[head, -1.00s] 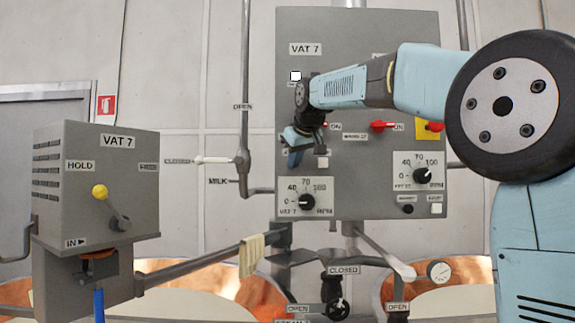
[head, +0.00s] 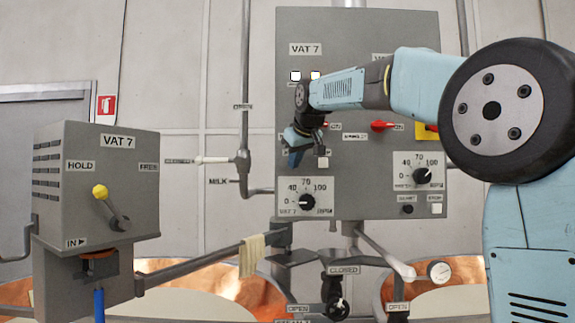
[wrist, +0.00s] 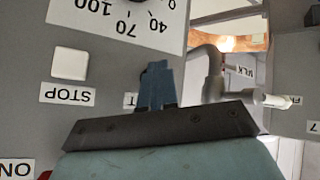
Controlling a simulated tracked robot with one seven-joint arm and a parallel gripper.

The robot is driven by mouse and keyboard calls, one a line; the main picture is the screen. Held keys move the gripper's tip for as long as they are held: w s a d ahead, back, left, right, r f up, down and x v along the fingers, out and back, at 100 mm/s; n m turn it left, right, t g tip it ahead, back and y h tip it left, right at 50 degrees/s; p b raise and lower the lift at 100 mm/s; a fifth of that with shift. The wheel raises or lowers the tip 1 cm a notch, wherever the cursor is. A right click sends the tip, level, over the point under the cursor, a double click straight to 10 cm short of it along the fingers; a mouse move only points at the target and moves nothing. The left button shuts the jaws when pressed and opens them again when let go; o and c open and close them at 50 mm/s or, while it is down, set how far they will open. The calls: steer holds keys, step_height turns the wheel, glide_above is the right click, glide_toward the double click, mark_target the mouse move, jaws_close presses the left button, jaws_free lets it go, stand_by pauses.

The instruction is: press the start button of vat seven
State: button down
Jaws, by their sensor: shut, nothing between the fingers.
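The grey vat seven panel (head: 360,185) carries a "VAT 7" plate at its upper left. My gripper (head: 293,160) is in front of the panel's left part, above the left dial (head: 306,202). In the wrist view, upside down, my blue fingers (wrist: 157,72) are shut with nothing between them. They stand beside a white button (wrist: 70,64) labelled STOP, which also shows in the head view (head: 323,163). A label ending in "T" (wrist: 130,100) is mostly hidden by my fingers. I cannot tell whether my fingertips touch the panel.
Red switches (head: 384,125) and a right dial (head: 421,175) are on the same panel. A pipe with a white-handled valve (head: 212,160) stands to its left. A grey box with a yellow-knobbed lever (head: 100,191) is at far left. Copper vats lie below.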

steer(key=shift+s, duration=0.9)
steer(key=shift+s+a, duration=0.15)
steer(key=shift+s, duration=2.4)
steer(key=s+d+f+m+g+h, duration=0.1)
steer(key=s+d+f+m, duration=0.1)
steer(key=s+d+f, duration=0.4)
steer(key=s+d+f+m+g, duration=0.1)
steer(key=s+d+f, duration=0.5)
steer(key=s+f, duration=0.8)
steer(key=s+d+f+m+g+h, duration=0.1)
steer(key=s+d+f+m, duration=0.3)
steer(key=s+d+f, duration=0.3)
steer(key=s+f, duration=0.4)
steer(key=s, duration=0.1)
steer(key=shift+h, duration=0.3)
steer(key=shift+w, duration=0.1)
